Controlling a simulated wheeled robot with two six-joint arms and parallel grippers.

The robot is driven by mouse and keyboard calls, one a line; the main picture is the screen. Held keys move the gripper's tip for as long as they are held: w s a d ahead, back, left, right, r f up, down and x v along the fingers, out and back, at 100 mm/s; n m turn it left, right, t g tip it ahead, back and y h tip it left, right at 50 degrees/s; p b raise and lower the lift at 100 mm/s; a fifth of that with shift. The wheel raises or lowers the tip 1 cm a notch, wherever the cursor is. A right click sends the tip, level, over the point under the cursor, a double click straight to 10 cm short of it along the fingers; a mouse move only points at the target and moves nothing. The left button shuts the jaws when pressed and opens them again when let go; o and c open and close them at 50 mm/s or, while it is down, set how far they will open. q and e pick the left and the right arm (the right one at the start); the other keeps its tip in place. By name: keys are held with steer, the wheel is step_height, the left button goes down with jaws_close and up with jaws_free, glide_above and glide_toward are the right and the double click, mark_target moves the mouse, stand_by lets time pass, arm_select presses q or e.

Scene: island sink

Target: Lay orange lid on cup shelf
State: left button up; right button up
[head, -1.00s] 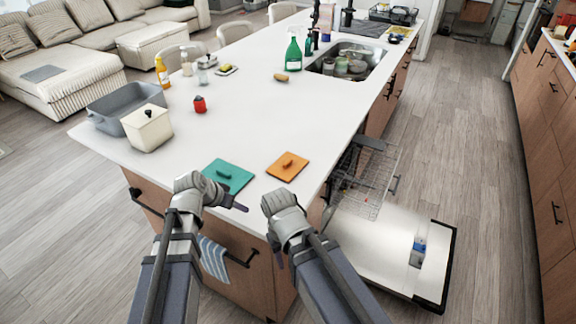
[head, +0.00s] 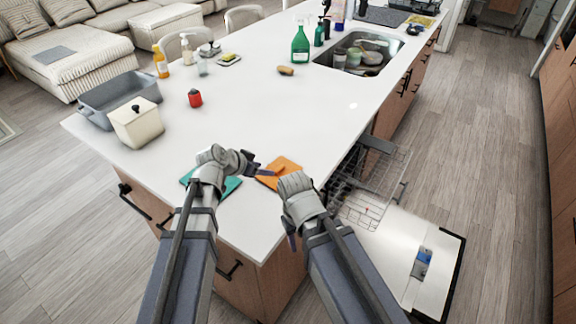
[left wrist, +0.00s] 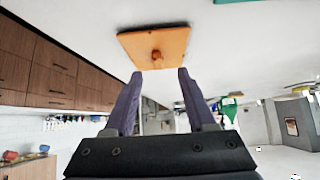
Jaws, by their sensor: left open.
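The orange lid (head: 279,172) lies flat on the near right part of the white countertop, partly hidden by my right arm in the head view. In the left wrist view the orange lid (left wrist: 156,46) shows its small knob, just beyond and between the fingertips. My left gripper (head: 262,168) is open and empty, close to the lid's left side; its two fingers show in the left wrist view (left wrist: 158,76). My right gripper (head: 290,238) hangs by the counter's near edge; its jaws are mostly hidden. The dishwasher rack (head: 368,190) is pulled out at the right.
A teal lid (head: 231,184) lies under my left arm. The open dishwasher door (head: 398,258) is right of the island. A cream pot (head: 136,124), grey tub (head: 112,97) and red item (head: 195,98) stand at left.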

mark_target(279, 168)
arm_select(q)
steer(key=shift+w+d, duration=0.15)
steer(key=shift+b+x, duration=0.8)
steer(key=shift+x, duration=0.15)
steer(key=shift+d+r+b+x, duration=0.15)
steer(key=shift+b+x, duration=0.4)
steer(key=shift+x, duration=0.45)
steer(key=shift+d+r+b+x, duration=0.1)
steer(key=shift+b+x, duration=0.45)
steer(key=shift+x, duration=0.45)
steer(key=shift+d+r+b+x, duration=0.15)
steer(key=shift+b+x, duration=0.4)
steer(key=shift+x, duration=0.4)
steer(key=shift+w, duration=0.1)
steer(key=shift+r, duration=0.1)
jaws_close()
